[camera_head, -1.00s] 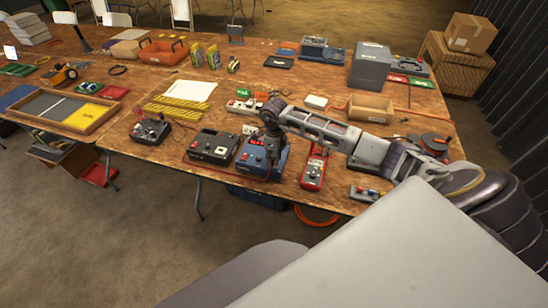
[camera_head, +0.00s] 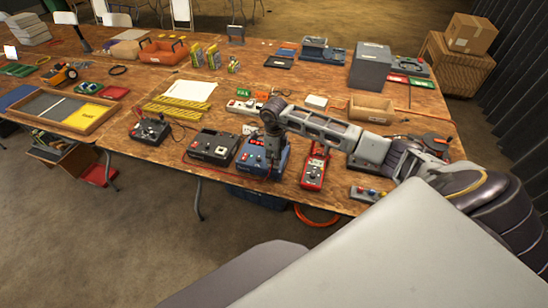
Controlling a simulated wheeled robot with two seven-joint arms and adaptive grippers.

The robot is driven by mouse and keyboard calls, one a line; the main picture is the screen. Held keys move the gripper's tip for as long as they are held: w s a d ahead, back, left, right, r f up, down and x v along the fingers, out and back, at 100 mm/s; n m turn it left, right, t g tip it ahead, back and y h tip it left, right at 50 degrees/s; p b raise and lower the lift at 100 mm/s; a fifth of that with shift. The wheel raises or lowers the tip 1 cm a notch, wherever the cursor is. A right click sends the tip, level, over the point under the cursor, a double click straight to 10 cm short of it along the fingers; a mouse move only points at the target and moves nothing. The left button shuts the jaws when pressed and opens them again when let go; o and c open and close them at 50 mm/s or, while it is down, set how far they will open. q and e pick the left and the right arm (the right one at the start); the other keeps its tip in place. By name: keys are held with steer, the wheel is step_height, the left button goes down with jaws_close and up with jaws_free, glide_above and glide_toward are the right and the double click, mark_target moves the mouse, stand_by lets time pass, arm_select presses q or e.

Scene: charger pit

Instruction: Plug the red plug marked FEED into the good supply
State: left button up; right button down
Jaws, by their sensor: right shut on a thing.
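My right gripper (camera_head: 272,152) points down over the front of a blue supply box (camera_head: 251,155), its arm coming in from the right. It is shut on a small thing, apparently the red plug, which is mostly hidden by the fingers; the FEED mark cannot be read. Whether the plug touches a socket cannot be told. A dark grey supply box (camera_head: 212,148) stands just left of the blue one, and a smaller black box with knobs (camera_head: 149,131) is further left. A thin red lead (camera_head: 196,166) runs along the table's front edge. My left gripper is not in view.
A red meter (camera_head: 314,168) stands right of the blue box, under my right arm. A white power strip (camera_head: 243,107) lies behind it. Bare wood shows at the front left.

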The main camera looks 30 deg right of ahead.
steer(key=shift+f+b, duration=0.6)
steer(key=shift+b, duration=0.1)
stand_by(2.3)
steer(key=c, duration=1.3)
jaws_free()
steer(key=shift+o, duration=0.2)
steer(key=o, duration=0.3)
steer(key=shift+r, duration=0.15)
steer(key=shift+r+p, duration=2.1)
steer(key=shift+r, duration=1.5)
